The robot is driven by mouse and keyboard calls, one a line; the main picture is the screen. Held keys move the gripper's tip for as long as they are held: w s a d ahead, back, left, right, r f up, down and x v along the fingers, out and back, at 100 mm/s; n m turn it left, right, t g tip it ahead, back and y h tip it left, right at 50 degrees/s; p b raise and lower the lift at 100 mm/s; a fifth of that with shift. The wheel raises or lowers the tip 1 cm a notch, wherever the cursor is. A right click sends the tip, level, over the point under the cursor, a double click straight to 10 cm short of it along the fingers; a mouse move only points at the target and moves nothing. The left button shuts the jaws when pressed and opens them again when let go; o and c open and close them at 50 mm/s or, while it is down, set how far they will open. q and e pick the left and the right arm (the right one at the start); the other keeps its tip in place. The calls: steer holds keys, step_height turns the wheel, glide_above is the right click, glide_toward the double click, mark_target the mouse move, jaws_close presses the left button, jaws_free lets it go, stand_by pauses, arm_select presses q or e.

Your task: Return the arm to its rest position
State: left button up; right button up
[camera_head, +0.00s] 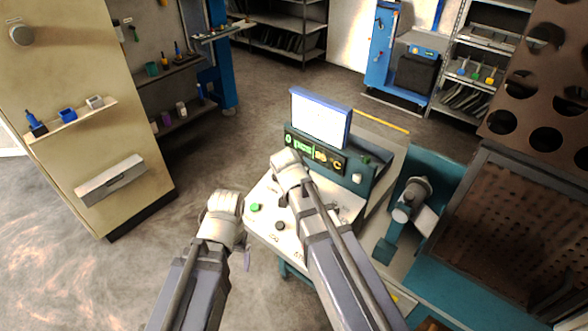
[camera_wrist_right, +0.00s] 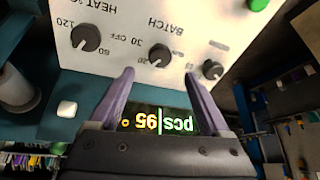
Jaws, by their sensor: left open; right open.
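My right gripper (camera_wrist_right: 159,72) is open and empty in the right wrist view, its two purple fingers apart in front of the machine's white control panel (camera_wrist_right: 130,20). In the head view my right arm reaches over that machine and hides part of the panel; its fingers are not clear there. My left gripper (camera_head: 246,259) shows only as a small purple finger tip beside the left wrist, left of the panel's front edge. No object is seen in it.
The panel has several black knobs (camera_wrist_right: 159,55), a green button (camera_head: 255,207) and a lit display (camera_head: 318,156). A white screen (camera_head: 320,119) stands behind. A teal machine (camera_head: 425,180) and a brown perforated rack (camera_head: 540,90) are at the right. Floor (camera_head: 90,270) is clear at the left.

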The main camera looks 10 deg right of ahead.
steer(key=s+a+f+n+g, duration=0.1)
steer(key=s+a+n, duration=0.2)
steer(key=s, duration=0.3)
steer(key=s+a+f+n+g+y, duration=0.1)
steer(key=s+a+n+g, duration=0.1)
steer(key=s+a+n, duration=0.2)
steer(key=s+a+n+g+y, duration=0.1)
steer(key=s+a+n+g, duration=0.1)
steer(key=s, duration=0.8)
steer(key=shift+a+f+n, duration=0.4)
steer(key=shift+a+n, duration=0.35)
steer(key=shift+n, duration=0.25)
